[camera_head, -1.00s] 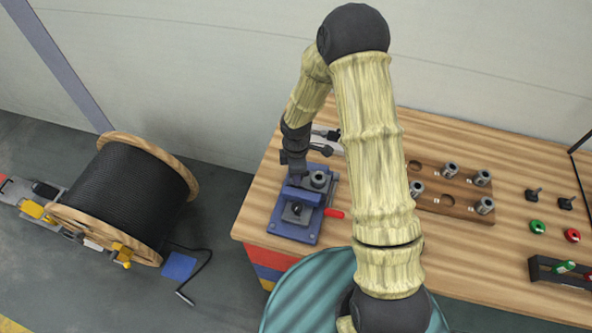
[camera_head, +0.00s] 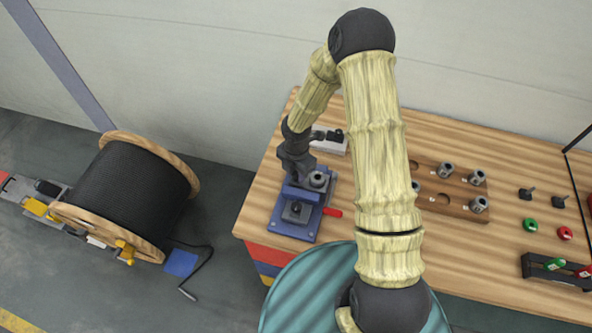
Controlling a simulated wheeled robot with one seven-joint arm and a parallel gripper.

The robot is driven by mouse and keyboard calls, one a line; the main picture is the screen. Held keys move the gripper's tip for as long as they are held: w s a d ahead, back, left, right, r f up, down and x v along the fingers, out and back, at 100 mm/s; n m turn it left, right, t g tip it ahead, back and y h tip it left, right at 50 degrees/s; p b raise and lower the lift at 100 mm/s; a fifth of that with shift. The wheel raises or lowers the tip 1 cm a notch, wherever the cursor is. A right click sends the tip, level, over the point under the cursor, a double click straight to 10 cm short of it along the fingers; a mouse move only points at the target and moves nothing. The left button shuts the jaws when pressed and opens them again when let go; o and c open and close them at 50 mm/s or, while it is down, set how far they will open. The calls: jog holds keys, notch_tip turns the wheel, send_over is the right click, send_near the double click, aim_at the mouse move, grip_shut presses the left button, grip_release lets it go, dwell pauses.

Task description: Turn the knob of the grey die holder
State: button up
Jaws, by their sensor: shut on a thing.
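A die holder with a blue base plate (camera_head: 289,229) stands at the left end of the wooden bench. It carries a grey block (camera_head: 297,211), a grey round piece (camera_head: 319,180) and a red-ended handle (camera_head: 333,212) on its right. My gripper (camera_head: 298,178) points down at the back left of this holder. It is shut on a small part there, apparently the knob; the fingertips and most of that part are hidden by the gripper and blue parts. A light grey block (camera_head: 333,147) with dark pieces on top stands behind, apart from the gripper.
A wooden tray (camera_head: 429,204) with several metal dies lies to the right of my arm. Green (camera_head: 530,225) and red (camera_head: 565,233) rings and a dark rack (camera_head: 545,270) are farther right. A black cable reel (camera_head: 130,190) stands on the floor at left.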

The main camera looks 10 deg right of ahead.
jog(key=shift+w, duration=0.1)
jog(key=shift+r, duration=0.1)
dwell(0.3)
jog(key=o, duration=1)
jog(key=shift+s+d+f, duration=0.1)
jog(key=shift+s+f, duration=0.1)
jog(key=shift+f, duration=0.05)
